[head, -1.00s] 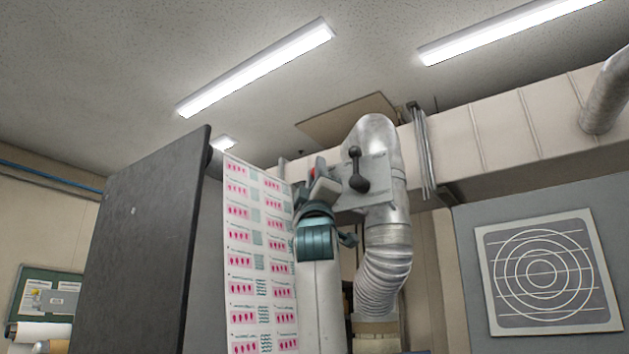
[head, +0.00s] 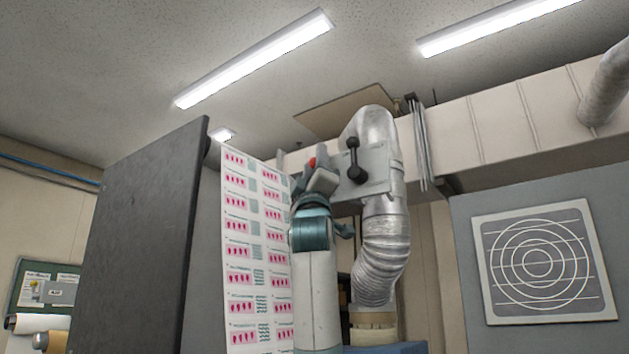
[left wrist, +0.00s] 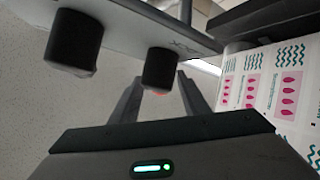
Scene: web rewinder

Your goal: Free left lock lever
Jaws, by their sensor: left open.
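The lock lever (head: 353,158) is black, with a ball at its top and a larger round hub below. It stands roughly upright on a light grey plate (head: 378,165) in front of the silver duct. My left gripper (head: 318,172) is just left of the plate, open and with nothing held. In the left wrist view its two fingers (left wrist: 160,98) point up toward a black knob (left wrist: 160,68) under the plate. A second black knob (left wrist: 75,42) is further left. I cannot tell whether the fingers touch the near knob. My right gripper is not in view.
A dark panel (head: 140,240) and a printed pink-and-teal web (head: 255,250) stand left of my arm. The silver flexible duct (head: 382,245) runs down behind the plate. A grey panel with a ring-patterned board (head: 538,262) is at right.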

